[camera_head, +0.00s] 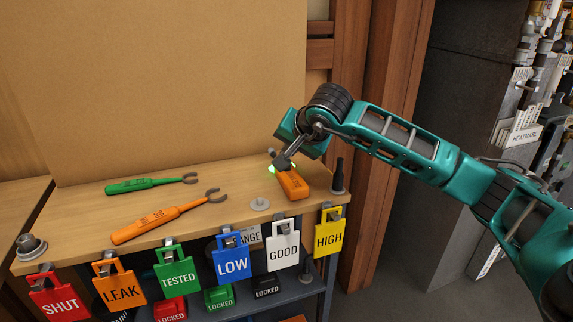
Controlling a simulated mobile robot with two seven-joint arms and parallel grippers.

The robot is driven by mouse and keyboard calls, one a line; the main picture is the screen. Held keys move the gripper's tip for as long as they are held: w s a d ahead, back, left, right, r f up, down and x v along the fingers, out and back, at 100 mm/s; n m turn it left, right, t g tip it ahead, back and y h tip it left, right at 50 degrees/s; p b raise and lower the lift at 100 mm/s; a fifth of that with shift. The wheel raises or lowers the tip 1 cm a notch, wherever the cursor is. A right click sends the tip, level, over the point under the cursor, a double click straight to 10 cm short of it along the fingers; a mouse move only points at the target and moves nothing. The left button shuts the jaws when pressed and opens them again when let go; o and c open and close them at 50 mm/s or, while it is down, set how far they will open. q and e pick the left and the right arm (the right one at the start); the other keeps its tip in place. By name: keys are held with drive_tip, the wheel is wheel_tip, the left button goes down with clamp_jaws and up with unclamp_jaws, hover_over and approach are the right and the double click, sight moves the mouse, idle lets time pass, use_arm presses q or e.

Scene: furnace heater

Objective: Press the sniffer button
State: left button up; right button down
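The sniffer (293,185) is an orange handheld device lying on the wooden bench top, near its right end. A green light (271,169) glows at its far left end. My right gripper (279,163) reaches in from the right, with its fingers pointing down onto the far end of the sniffer, beside the green light. The fingers look closed together with nothing between them. The fingertips are at or very near the sniffer's surface; contact cannot be told for sure. The button itself is hidden or too small to make out. My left gripper is not in view.
A green tool (150,184) and an orange tool (160,219) with hooked ends lie on the left of the bench. A grey disc (260,204) and a black peg (338,177) flank the sniffer. Coloured tags, including a yellow one (328,235), hang along the front edge.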

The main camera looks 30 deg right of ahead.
idle(0.6)
drive_tip(key=shift+f+b, duration=0.45)
drive_tip(key=shift+f, duration=0.05)
drive_tip(key=shift+f+b, duration=0.5)
idle(0.5)
drive_tip(key=shift+r, duration=0.15)
drive_tip(key=shift+r+p, duration=0.7)
drive_tip(key=shift+r, duration=0.15)
wheel_tip(320, 180, up, 6)
drive_tip(key=p, duration=0.4)
